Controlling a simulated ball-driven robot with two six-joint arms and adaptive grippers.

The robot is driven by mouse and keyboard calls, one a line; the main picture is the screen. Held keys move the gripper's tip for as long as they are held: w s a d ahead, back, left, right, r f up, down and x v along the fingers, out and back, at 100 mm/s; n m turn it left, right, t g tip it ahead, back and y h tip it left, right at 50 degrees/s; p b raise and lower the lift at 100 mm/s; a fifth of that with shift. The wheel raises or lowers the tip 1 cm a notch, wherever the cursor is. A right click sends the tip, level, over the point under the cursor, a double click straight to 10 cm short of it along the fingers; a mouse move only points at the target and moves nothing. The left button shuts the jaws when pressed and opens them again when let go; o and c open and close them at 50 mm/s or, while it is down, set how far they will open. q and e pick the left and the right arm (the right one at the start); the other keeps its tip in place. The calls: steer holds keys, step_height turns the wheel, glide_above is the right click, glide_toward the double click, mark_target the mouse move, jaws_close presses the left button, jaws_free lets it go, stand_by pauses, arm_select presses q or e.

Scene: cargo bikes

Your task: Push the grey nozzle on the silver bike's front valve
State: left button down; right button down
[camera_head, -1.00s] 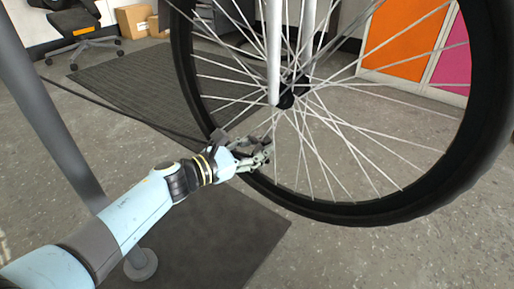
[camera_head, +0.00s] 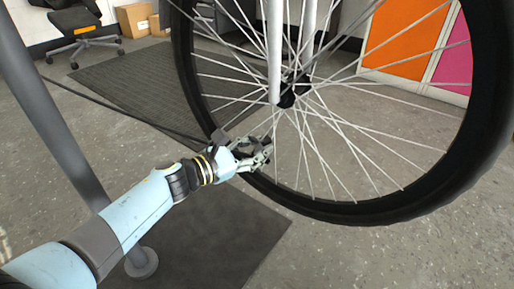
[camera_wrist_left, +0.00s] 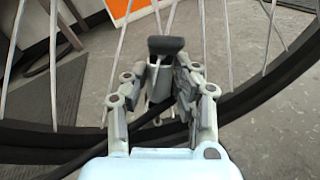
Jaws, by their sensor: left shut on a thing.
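My left gripper (camera_head: 262,152) is at the lower left of the silver bike's front wheel (camera_head: 225,135), beside the rim and among the spokes. In the left wrist view its fingers (camera_wrist_left: 160,82) are closed on the grey nozzle (camera_wrist_left: 158,78), which has a dark rounded end (camera_wrist_left: 166,45) pointing away from the wrist. The nozzle lies close to the tyre and rim (camera_wrist_left: 265,92). The valve is not clear in either view, so I cannot tell whether the nozzle is on it. My right gripper is not in view.
Thin spokes (camera_head: 345,140) surround the hand. Dark mats (camera_head: 215,235) lie on the grey floor. An office chair (camera_head: 78,25) and cardboard boxes (camera_head: 133,20) stand at the back left.

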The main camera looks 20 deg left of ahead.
arm_select(q)
steer(key=shift+a+f, duration=0.2)
steer(key=shift+f, duration=0.35)
stand_by(0.8)
steer(key=c, duration=1)
jaws_free()
steer(key=shift+o, duration=0.6)
steer(key=v, duration=1)
